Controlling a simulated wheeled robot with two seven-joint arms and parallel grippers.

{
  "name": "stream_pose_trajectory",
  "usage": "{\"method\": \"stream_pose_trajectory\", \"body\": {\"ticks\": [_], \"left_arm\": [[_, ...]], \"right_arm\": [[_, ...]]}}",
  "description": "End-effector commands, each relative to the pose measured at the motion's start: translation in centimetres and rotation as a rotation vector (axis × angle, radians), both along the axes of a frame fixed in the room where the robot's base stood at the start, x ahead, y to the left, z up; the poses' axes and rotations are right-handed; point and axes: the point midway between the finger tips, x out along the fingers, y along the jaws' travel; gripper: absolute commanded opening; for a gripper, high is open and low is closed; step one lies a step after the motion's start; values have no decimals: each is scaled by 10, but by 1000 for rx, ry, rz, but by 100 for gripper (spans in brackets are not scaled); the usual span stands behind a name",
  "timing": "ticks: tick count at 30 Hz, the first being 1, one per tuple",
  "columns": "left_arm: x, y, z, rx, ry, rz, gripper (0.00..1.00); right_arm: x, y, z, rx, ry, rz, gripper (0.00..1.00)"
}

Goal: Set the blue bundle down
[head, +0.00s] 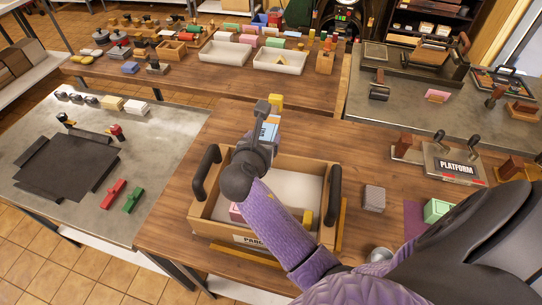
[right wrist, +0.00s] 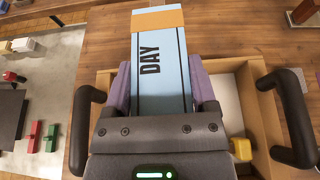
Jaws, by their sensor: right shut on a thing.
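The blue bundle (right wrist: 158,75) is a long light-blue block with an orange band and the word DAY. My right gripper (right wrist: 160,100) is shut on it, with a purple finger on each side. In the head view the bundle (head: 271,128) shows only partly beyond my right gripper (head: 264,128), above the far side of a wooden tray. I cannot tell whether it touches the table. My left gripper is not in view.
The wooden tray (head: 201,217) has black handles, a pink item (head: 236,213) and a yellow item (head: 307,218) inside. A grey block (head: 374,198) and the PLATFORM unit (head: 455,166) stand to the right.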

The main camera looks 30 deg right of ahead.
Motion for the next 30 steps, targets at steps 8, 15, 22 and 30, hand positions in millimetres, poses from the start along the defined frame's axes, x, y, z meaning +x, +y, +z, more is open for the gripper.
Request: {"method": "stream_pose_trajectory", "body": {"ticks": [8, 15, 22, 30], "left_arm": [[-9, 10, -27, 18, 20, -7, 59], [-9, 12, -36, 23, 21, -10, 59], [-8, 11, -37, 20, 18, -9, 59], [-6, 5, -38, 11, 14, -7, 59]], "right_arm": [[0, 0, -56, -1, 3, 1, 0], [0, 0, -79, -1, 0, 1, 0], [0, 0, -82, -1, 0, 1, 0], [0, 0, -85, -1, 1, 0, 100]]}}
